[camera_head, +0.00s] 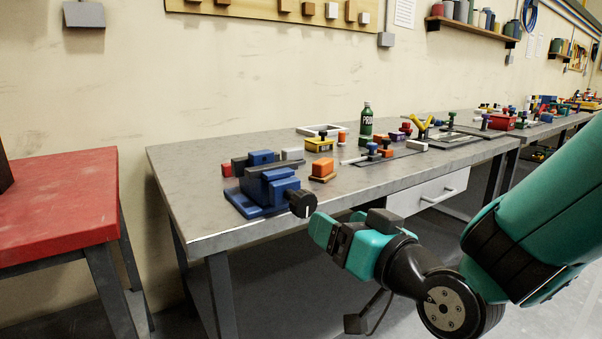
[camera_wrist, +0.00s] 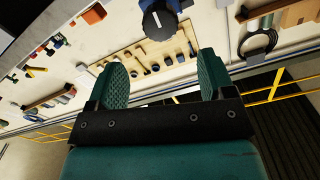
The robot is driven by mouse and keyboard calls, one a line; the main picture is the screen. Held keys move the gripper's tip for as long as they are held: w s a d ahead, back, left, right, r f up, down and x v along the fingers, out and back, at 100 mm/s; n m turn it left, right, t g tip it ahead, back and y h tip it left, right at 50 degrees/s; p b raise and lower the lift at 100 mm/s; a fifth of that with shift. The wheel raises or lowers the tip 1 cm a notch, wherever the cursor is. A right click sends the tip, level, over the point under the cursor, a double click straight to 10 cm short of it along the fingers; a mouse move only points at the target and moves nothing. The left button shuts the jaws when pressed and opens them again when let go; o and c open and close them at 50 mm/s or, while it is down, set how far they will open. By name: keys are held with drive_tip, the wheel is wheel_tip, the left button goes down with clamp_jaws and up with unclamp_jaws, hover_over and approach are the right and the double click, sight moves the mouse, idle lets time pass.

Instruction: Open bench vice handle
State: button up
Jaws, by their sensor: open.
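The blue bench vice (camera_head: 262,188) sits at the near left end of the grey workbench. Its black round handle (camera_head: 301,203) sticks out at the bench's front edge; a white line marks its face. My gripper (camera_head: 326,233) is just below and to the right of the handle, apart from it. In the wrist view the handle (camera_wrist: 159,24) shows at the top, beyond and roughly between my gripper's two green fingers (camera_wrist: 162,80). The fingers are spread apart with nothing between them.
The grey workbench (camera_head: 190,190) holds an orange block (camera_head: 322,170), a green bottle (camera_head: 366,122) and several tools and clamps farther right. A red table (camera_head: 60,205) stands to the left. A drawer (camera_head: 425,195) hangs under the bench. Open floor lies in front.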

sight(308, 204)
drive_tip(key=p+x, duration=0.2)
drive_tip(key=x, duration=0.1)
drive_tip(key=p+x, duration=0.6)
drive_tip(key=shift+w+a+r, duration=0.3)
drive_tip(key=shift+r, duration=0.05)
drive_tip(key=shift+w+a+f+p, duration=0.35)
drive_tip(key=shift+w+a+p, duration=0.1)
drive_tip(key=shift+w+p, duration=0.3)
drive_tip(key=c, duration=0.9)
drive_tip(key=shift+n+b, duration=0.4)
drive_tip(key=shift+n, duration=0.1)
drive_tip(key=shift+c, duration=0.2)
drive_tip(key=o, duration=0.9)
drive_tip(key=shift+o, duration=0.2)
